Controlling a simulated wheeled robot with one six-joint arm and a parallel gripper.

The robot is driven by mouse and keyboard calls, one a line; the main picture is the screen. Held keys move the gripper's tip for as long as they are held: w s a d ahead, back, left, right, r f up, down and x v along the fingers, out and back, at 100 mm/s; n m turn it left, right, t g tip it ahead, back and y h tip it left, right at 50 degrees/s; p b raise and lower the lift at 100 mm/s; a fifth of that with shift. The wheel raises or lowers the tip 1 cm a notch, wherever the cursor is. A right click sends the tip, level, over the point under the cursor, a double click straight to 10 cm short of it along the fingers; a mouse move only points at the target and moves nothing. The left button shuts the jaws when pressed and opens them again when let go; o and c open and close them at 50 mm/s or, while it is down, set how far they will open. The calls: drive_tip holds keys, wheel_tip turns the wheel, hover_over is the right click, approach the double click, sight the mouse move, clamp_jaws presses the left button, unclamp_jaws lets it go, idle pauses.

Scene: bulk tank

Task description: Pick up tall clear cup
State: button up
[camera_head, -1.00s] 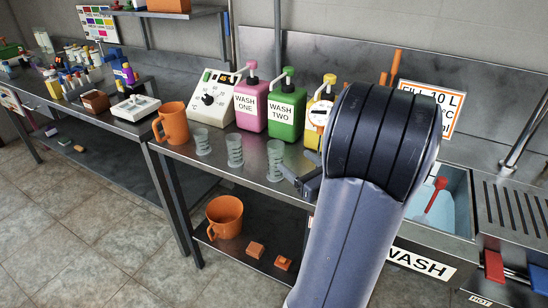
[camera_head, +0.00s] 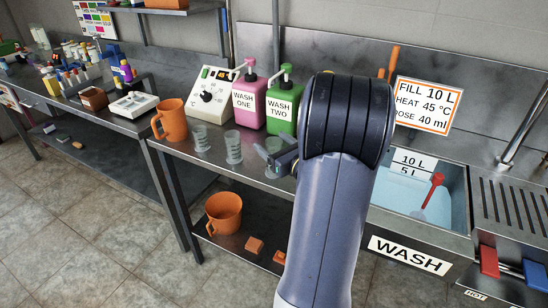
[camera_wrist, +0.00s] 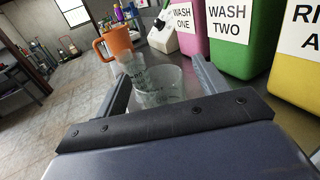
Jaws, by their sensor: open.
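Clear graduated cups stand in a row on the steel bench. In the head view there is a left cup (camera_head: 201,138), a middle cup (camera_head: 233,147) and a right cup (camera_head: 273,146), partly hidden by my gripper (camera_head: 268,160). I cannot tell for sure which is the tall one. In the wrist view my gripper (camera_wrist: 160,88) is open, with one finger on each side of the nearest clear cup (camera_wrist: 165,80). That cup stands upright, and its lower part is hidden by the gripper body. Another clear cup shows behind it, to the left.
An orange jug (camera_head: 171,118) stands left of the cups. A pink wash bottle (camera_head: 249,103) and a green wash bottle (camera_head: 282,108) stand behind them. The wash sink (camera_head: 400,225) lies to the right. Another orange jug (camera_head: 223,214) sits on the shelf below.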

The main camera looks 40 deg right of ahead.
drive_tip(key=shift+c, duration=0.2)
drive_tip(key=c, duration=1)
